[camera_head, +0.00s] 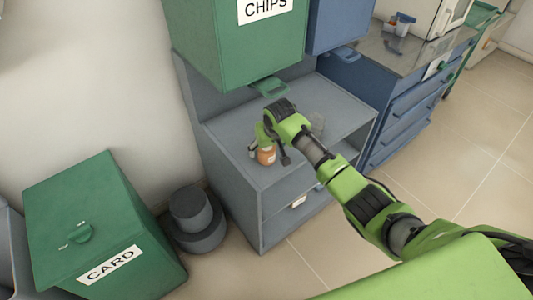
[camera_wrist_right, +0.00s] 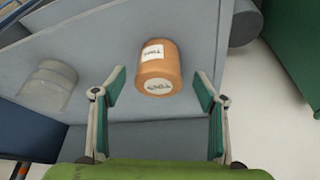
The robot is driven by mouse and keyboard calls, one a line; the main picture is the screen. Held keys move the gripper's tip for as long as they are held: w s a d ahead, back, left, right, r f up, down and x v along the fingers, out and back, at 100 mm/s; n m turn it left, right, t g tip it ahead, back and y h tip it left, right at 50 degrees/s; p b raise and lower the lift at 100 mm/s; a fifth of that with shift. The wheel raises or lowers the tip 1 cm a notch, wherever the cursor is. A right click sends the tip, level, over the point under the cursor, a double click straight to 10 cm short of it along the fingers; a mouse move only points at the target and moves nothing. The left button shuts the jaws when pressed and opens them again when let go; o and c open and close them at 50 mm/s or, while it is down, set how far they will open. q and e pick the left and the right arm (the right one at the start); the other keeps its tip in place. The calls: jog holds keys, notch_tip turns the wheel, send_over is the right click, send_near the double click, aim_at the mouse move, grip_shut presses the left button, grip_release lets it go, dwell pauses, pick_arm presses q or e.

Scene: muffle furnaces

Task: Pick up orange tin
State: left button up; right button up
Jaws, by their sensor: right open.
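The orange tin (camera_head: 266,155) stands on the grey shelf top of the low cabinet (camera_head: 232,130). In the right wrist view the orange tin (camera_wrist_right: 159,68) has white labels on its side and its end, and lies ahead of and between the two fingers. My right gripper (camera_wrist_right: 161,90) is open and empty, with a finger on each side and a gap to the tin. In the head view my right gripper (camera_head: 270,150) is at the tin and partly hides it. My left gripper is not in view.
A clear glass container (camera_wrist_right: 48,85) stands beside the tin on the same shelf. A green CHIPS bin (camera_head: 235,45) hangs above the shelf. A green CARD bin (camera_head: 100,225) and dark round weights (camera_head: 195,220) stand on the floor at left. Blue drawers (camera_head: 405,120) are at right.

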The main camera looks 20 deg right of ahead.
aim_at(267, 149)
jog(key=x, duration=0.4)
jog(key=shift+b, duration=0.3)
jog(key=c, duration=1.2)
